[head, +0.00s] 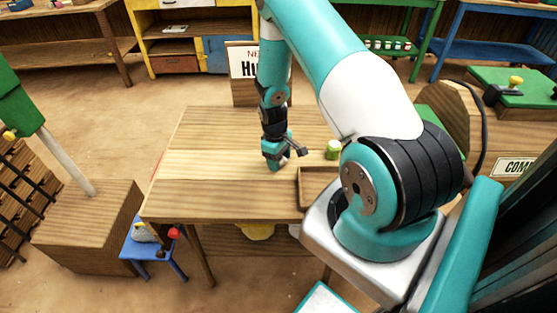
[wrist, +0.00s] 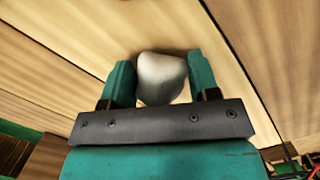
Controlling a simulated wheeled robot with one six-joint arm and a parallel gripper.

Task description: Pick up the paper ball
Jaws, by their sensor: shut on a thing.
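In the wrist view, the paper ball (wrist: 161,76) is a whitish, rounded lump between the two teal fingers of my gripper (wrist: 160,80). The gripper is shut on it, with a finger against each side. Wooden planks show behind the ball. In the head view, my gripper (head: 276,160) is low over the middle of the wooden table (head: 205,150). The ball cannot be made out in that view, where the gripper hides it. I cannot tell whether the ball touches the tabletop.
A sign (head: 243,65) stands behind the table. A small blue stool (head: 150,250) is at the front left. The table's left part is clear.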

